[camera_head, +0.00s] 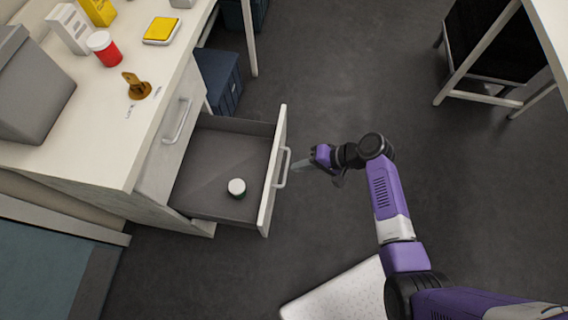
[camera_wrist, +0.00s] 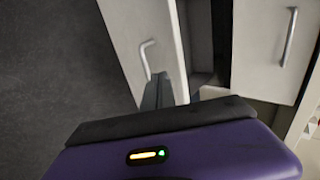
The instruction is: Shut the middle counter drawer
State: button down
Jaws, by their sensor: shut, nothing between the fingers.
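The open counter drawer (camera_head: 222,165) is pulled well out of the white counter in the head view, with a grey inside. A small white round container (camera_head: 236,187) stands in it. Its front panel (camera_head: 273,170) has a grey bar handle (camera_head: 283,168) facing my arm. My gripper (camera_head: 301,166) is shut and empty, with its fingertips close to the handle. The wrist view shows the drawer front (camera_wrist: 150,40) with its handle (camera_wrist: 146,58) and my gripper fingers (camera_wrist: 158,88) near it. Whether the fingers touch the panel or handle cannot be told.
The counter top (camera_head: 110,125) holds a grey box (camera_head: 35,85), a red-and-white jar (camera_head: 104,49) and a yellow-topped device (camera_head: 162,30). A closed drawer front with a handle (camera_head: 177,121) is beside the open one. A blue bin (camera_head: 222,78) stands behind. The floor (camera_head: 340,90) is mostly clear.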

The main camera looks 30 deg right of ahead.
aim_at(274, 166)
jog(key=shift+w+a+f+p, duration=0.15)
jog(key=shift+w+a+f, duration=0.1)
jog(key=shift+w+a, duration=0.65)
jog(key=shift+w+a+f+p, duration=0.2)
jog(key=shift+w+a, duration=0.4)
jog(key=shift+a, duration=0.55)
jog(key=shift+a, duration=0.1)
jog(key=shift+w+a, duration=0.2)
jog(key=shift+a, duration=0.05)
jog(key=w+a+b, duration=0.4)
jog(key=w+a, duration=0.4)
jog(key=a, duration=0.3)
jog(key=w+a+b, duration=0.5)
jog(key=w+a, duration=0.4)
jog(key=a, duration=0.3)
jog(key=shift+a, duration=0.15)
